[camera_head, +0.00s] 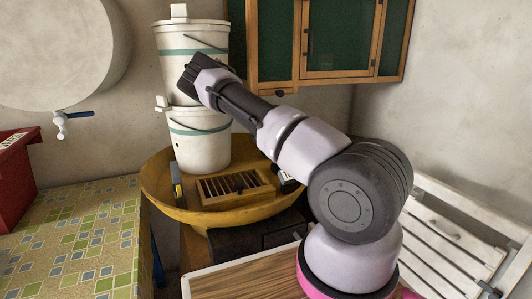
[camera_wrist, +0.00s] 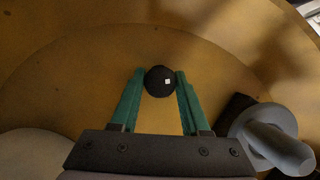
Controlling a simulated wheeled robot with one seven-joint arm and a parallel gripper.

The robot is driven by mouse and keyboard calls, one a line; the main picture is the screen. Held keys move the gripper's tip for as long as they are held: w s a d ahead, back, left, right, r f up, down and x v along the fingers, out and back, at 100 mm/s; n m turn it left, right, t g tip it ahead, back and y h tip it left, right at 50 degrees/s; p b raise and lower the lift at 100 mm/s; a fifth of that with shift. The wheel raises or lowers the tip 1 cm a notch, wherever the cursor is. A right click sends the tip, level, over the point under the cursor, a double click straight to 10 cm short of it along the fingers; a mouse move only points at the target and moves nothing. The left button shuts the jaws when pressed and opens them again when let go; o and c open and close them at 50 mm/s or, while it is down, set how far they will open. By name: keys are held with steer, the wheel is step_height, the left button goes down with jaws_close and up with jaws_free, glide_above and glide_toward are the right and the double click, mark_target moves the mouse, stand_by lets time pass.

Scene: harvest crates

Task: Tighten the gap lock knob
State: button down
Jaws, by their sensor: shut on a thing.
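A round black knob (camera_wrist: 160,81) with a small white mark shows in the wrist view. My gripper (camera_wrist: 160,88) has its two green fingers on either side of the knob and is shut on it. Behind the knob is a broad yellow-brown surface. In the head view my arm reaches up and left in front of the white buckets, over the yellow basin (camera_head: 160,197). My fingertips and the knob cannot be made out there. The knob's base and turning angle cannot be told.
A grey rounded part (camera_wrist: 270,135) lies close right of my gripper. A slatted wooden frame (camera_head: 235,187) sits in the basin. Two stacked white buckets (camera_head: 200,150) stand behind it. A tiled counter (camera_head: 80,240) is at left, and a white slatted rack (camera_head: 455,235) at right.

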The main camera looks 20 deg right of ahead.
stand_by(0.4)
steer(key=shift+c, duration=1.9)
jaws_free()
